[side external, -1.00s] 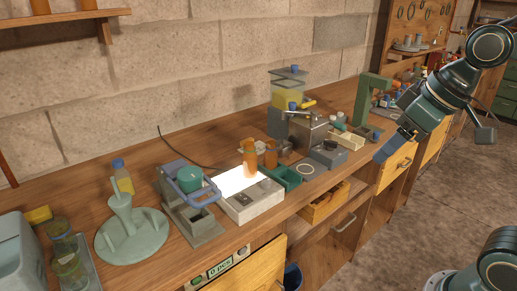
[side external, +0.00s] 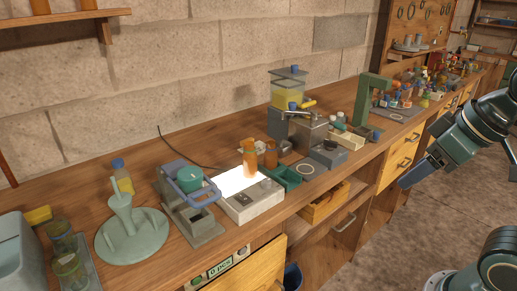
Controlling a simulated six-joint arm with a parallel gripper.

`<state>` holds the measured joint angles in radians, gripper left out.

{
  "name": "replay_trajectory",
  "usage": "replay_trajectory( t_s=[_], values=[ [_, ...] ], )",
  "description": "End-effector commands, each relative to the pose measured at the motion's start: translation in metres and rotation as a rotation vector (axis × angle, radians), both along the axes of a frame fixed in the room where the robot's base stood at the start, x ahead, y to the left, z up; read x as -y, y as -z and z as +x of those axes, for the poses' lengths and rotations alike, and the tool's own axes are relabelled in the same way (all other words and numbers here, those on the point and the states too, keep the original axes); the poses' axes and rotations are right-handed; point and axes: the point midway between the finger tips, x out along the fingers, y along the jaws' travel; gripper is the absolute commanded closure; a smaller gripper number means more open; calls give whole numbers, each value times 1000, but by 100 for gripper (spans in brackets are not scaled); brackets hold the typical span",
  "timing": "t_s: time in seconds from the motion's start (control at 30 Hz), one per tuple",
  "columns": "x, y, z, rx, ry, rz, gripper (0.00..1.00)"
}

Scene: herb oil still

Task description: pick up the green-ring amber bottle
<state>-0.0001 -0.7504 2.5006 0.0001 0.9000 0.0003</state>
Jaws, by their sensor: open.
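Amber bottles stand close together around the glowing light box (side external: 262,198) in the middle of the bench. One amber bottle (side external: 271,155) is at the right, and another amber bottle (side external: 249,163) shows at the left, washed by the glow. At this size I cannot tell which has a green ring, or whether any has. My gripper (side external: 412,178) is open and empty, in front of the bench at the right, well apart from these bottles. Its fingertips are small and hard to make out.
Right of the bottles are a green tray (side external: 287,177), a grey press-like machine (side external: 309,133) and a green stand (side external: 366,100). A blue-handled device (side external: 190,190) stands left. A tray of small coloured bottles (side external: 400,113) lies at the far right. The floor under my gripper is open.

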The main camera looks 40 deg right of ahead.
Motion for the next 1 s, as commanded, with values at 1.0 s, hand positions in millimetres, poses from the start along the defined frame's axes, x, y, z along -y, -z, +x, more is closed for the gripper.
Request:
replay_trajectory(
  t_s=[1.0],
  values=[
    [-1, -27, 32, -41, 105, 56, 35]
  ],
)
